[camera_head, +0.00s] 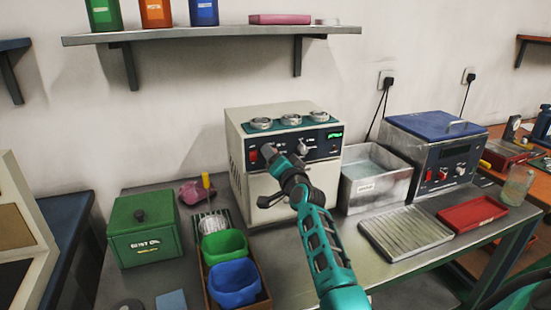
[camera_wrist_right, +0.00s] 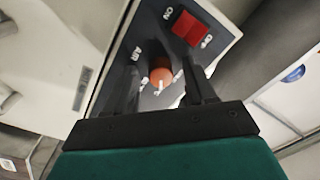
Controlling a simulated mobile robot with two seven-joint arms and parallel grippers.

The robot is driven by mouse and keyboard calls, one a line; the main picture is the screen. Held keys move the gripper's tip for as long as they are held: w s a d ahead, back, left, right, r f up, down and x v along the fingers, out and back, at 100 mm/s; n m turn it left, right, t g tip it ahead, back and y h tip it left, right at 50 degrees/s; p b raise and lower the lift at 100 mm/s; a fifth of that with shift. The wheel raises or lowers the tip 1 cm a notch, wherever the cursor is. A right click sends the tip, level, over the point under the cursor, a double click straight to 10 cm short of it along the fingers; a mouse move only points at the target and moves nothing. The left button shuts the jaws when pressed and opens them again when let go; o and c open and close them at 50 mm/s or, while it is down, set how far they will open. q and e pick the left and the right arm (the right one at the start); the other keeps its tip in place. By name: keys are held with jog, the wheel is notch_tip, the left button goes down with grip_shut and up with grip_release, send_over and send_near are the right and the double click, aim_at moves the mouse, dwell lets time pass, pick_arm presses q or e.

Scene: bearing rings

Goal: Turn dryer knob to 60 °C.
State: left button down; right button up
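The dryer (camera_head: 240,125) is a beige box on the bench with a dark front panel (camera_head: 326,150). The panel has a red rocker switch (camera_head: 253,155), a silver knob (camera_head: 303,147) and a small green display (camera_head: 335,135). My right gripper (camera_head: 268,151) is at the panel, between the switch and the silver knob. In the right wrist view, its dark fingers (camera_wrist_right: 163,85) are apart, around a round orange part (camera_wrist_right: 161,77). Contact cannot be told. The red switch (camera_wrist_right: 187,27) is just beyond. Knob scale markings are too small to read. My left gripper is not in view.
Several metal rings (camera_head: 291,119) sit on the dryer's top. A metal bath (camera_head: 375,180) and a blue-lidded unit (camera_head: 436,155) stand to the right. A green box (camera_head: 143,229) and green and blue bins (camera_head: 233,284) are at left. A shelf (camera_head: 215,35) hangs above.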

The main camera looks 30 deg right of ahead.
jog(key=shift+s, duration=0.15)
jog(key=v, duration=1.2)
jog(key=shift+s, duration=0.3)
jog(key=shift+a, duration=0.15)
jog(key=s+a+f+n+g+y, duration=0.4)
jog(key=s+a+f+n+g, duration=0.2)
jog(key=s+a+f+n, duration=0.35)
jog(key=s+a+f+n+g, duration=0.1)
jog(key=s+a+f+g, duration=0.15)
jog(key=s, duration=0.45)
jog(key=s+a+f+n+g, duration=0.2)
jog(key=s+g, duration=0.1)
jog(key=s, duration=0.3)
jog(key=s+a+f+n+g, duration=0.1)
jog(key=s+a+f+g, duration=0.2)
jog(key=s, duration=0.4)
jog(key=w+a+f+t+y, duration=0.1)
jog(key=w+a+f+t, duration=0.1)
jog(key=w+f+t, duration=0.5)
jog(key=shift+w+a+f+n+y, duration=0.25)
jog(key=shift+w+f+n+y, duration=0.3)
jog(key=shift+f, duration=0.3)
